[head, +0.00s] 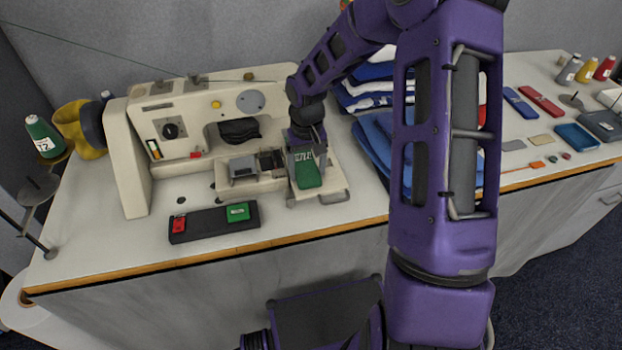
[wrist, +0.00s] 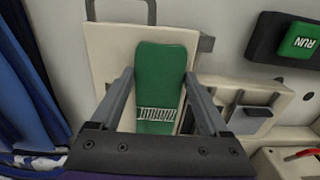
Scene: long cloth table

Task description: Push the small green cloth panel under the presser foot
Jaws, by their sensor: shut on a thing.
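The small green cloth panel (head: 309,176) lies on a cream sliding plate (head: 333,197) at the right end of the sewing machine (head: 135,155). In the wrist view the panel (wrist: 160,75) has a rounded end and a white stitched patch, and lies over the plate (wrist: 105,60). My gripper (head: 305,160) is over the panel; in the wrist view its fingers (wrist: 159,76) are at the panel's two long sides, shut on it. The presser foot cannot be made out clearly; small grey and dark blocks (head: 268,162) stand just left of my gripper.
A black switch box (head: 205,229) with red and green buttons lies in front of the machine, marked RUN in the wrist view (wrist: 298,42). Folded blue cloths (head: 372,135) are close on the right. A green thread spool (head: 44,136) stands at the far left. The table's front edge is near.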

